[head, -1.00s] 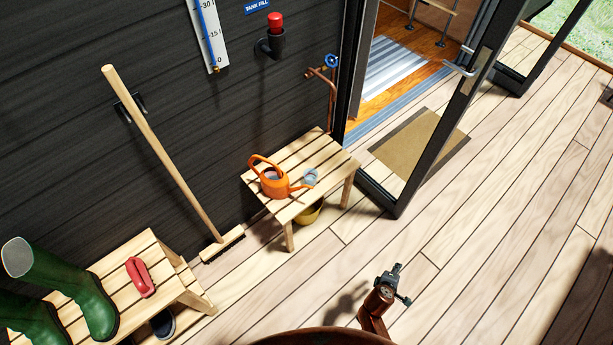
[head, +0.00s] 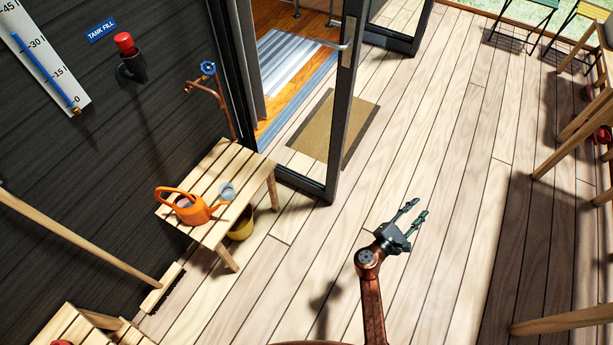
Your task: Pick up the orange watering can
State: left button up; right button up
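The orange watering can (head: 196,213) stands upright on a slatted wooden bench (head: 214,178) against the dark wall, left of centre in the head view. Its handle loops up on the left and its spout points right. A small pale blue-grey cup-like item (head: 227,191) stands close beside the spout. My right gripper (head: 417,212) is to the right of the bench, well apart from the can, above the bare deck. Its two fingers are spread and nothing is between them. My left gripper is out of view.
A yellow bucket (head: 242,225) stands under the bench. A broom (head: 85,245) leans at the left. The open glass door (head: 340,120) stands behind the bench, by a doormat (head: 333,128). Wooden furniture (head: 585,125) lines the right. The middle deck is clear.

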aim_at(192, 209)
jog(key=z, duration=0.85)
jog(key=k, duration=0.4)
jog(key=u, duration=2.65)
jog(key=i, duration=0.5)
